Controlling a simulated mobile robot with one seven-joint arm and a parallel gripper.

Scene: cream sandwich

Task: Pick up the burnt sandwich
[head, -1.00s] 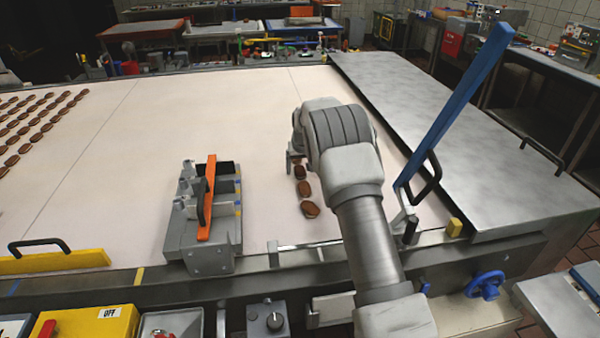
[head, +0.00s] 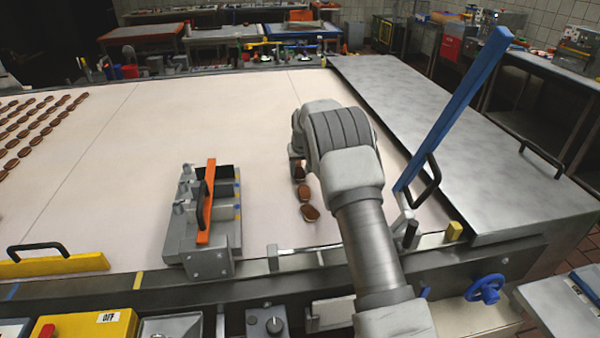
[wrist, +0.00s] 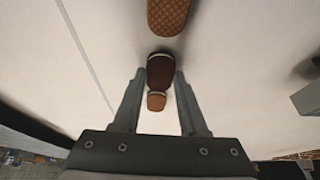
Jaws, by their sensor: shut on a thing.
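In the wrist view a dark brown, burnt-looking sandwich (wrist: 160,70) sits between the tips of my gripper (wrist: 160,76), which is shut on it. A lighter brown, patterned sandwich (wrist: 168,14) lies at the top edge of that view. Another lighter one with a pale cream band (wrist: 156,101) shows between the fingers, beyond the dark one. In the head view my wrist hides most of my gripper (head: 296,158). A short line of brown sandwiches (head: 310,213) runs from it toward the near edge; I cannot tell the burnt one apart there.
The wide pale belt (head: 210,110) carries rows of sandwiches (head: 35,125) at far left. A grey fixture with an orange bar (head: 205,200) stands left of my arm.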

